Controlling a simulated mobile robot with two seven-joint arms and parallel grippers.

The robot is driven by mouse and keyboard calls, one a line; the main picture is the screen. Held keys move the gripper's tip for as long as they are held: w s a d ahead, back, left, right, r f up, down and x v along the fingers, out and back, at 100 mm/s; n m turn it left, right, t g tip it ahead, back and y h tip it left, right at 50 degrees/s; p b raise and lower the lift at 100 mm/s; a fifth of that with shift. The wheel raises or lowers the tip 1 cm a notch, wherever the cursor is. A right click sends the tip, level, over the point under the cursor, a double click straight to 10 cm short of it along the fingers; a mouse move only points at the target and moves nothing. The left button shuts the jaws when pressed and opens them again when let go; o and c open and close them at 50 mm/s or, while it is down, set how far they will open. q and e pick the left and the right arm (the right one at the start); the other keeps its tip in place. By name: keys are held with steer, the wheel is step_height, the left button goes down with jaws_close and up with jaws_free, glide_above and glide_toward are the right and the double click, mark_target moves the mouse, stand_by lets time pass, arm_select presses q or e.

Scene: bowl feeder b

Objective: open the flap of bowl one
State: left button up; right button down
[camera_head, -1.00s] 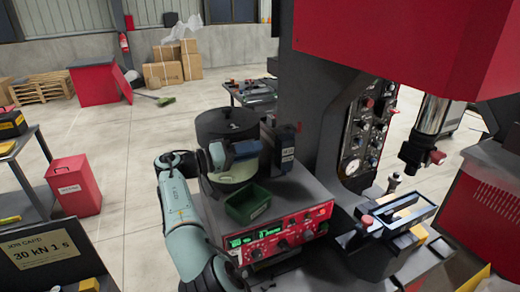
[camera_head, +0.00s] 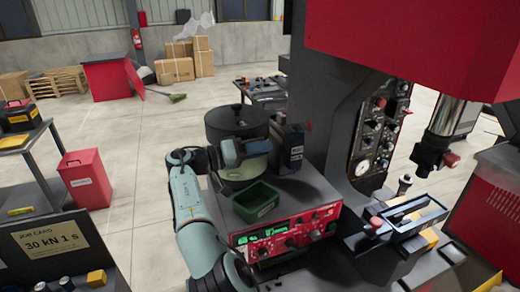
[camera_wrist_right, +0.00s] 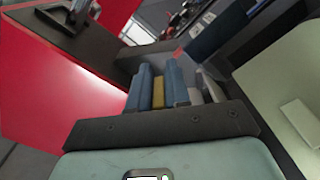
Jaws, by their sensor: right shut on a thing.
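A round feeder bowl (camera_head: 225,118) with a black upper part and a cream lower part stands on the bench; I take it as bowl one. My right gripper (camera_head: 262,147) is at its front side, in front of the cream part, and hides part of it. In the right wrist view, its blue-grey fingers (camera_wrist_right: 160,86) are shut on a narrow yellow piece (camera_wrist_right: 158,92), seemingly the flap's tab. The flap's outline and angle are not clear. A pale surface with a small raised block (camera_wrist_right: 300,118) lies to the right of the fingers. My left gripper is not in view.
A green bin (camera_head: 256,202) stands close in front of the bowl, on top of a red control unit (camera_head: 290,238). A dark box (camera_head: 289,143) stands right of the bowl. The large press (camera_head: 330,110) blocks the right side. Open floor (camera_head: 135,160) lies left.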

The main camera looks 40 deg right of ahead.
arm_select(q)
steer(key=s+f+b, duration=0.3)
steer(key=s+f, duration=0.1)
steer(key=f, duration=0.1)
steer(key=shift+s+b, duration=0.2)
steer(key=shift+b, duration=0.1)
arm_select(e)
steer(key=shift+s+a+f+m, duration=0.1)
steer(key=shift+s+f+m, duration=0.35)
steer(key=shift+m, duration=1.3)
steer(key=shift+f+m, duration=0.7)
steer(key=shift+m, duration=1)
steer(key=shift+s+a+f+m, duration=0.1)
steer(key=shift+s+f+m, duration=0.35)
steer(key=shift+m, duration=1.3)
steer(key=shift+w+f, duration=0.2)
steer(key=c, duration=1.2)
jaws_free()
steer(key=shift+d, duration=0.15)
steer(key=shift+o, duration=0.2)
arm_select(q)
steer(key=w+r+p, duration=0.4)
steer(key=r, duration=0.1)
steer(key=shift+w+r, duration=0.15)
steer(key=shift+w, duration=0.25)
arm_select(e)
steer(key=v, duration=1.3)
steer(key=shift+a, duration=0.2)
